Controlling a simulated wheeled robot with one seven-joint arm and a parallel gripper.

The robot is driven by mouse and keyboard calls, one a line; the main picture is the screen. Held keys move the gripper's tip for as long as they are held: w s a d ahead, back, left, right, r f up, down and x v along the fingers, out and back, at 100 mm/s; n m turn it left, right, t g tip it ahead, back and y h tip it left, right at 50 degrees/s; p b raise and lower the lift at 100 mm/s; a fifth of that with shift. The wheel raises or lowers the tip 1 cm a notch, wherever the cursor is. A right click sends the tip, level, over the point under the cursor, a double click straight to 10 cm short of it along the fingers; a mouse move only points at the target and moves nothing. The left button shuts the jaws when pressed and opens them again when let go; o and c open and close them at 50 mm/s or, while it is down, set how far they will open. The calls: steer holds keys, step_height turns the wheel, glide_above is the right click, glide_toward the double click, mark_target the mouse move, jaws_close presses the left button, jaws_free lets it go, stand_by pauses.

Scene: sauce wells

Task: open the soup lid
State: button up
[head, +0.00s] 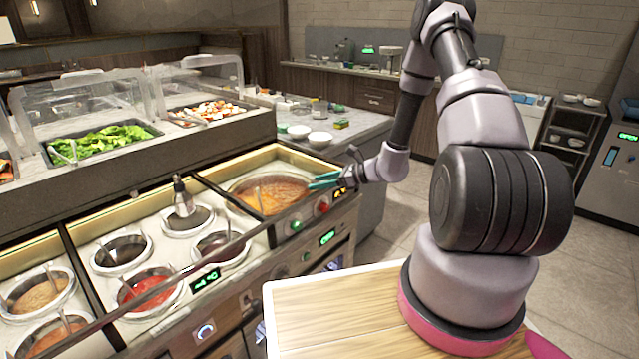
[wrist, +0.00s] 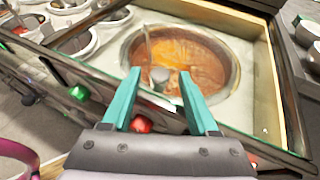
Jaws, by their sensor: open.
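The soup well (head: 268,194) is a round pot of orange-brown soup at the right end of the counter. It also shows in the wrist view (wrist: 205,62), with a thin handle standing in it. A small grey knob-like piece (wrist: 160,77) shows over the soup, between my fingertips in the picture. I cannot tell whether a clear lid covers the pot. My gripper (head: 318,180) is open, with two teal fingers, at the right side of the soup well. In the wrist view my gripper (wrist: 160,73) points at the pot's near side and holds nothing.
A dark front rail (head: 230,245) runs along the sauce counter. Several sauce wells (head: 148,288) lie left of the soup. Red (head: 323,208) and green (head: 296,226) knobs are on the front panel. A side counter with white bowls (head: 320,139) stands behind.

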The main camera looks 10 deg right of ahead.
steer(key=shift+w+a, duration=0.1)
steer(key=shift+a, duration=0.05)
steer(key=shift+c, duration=0.3)
jaws_close()
stand_by(1.1)
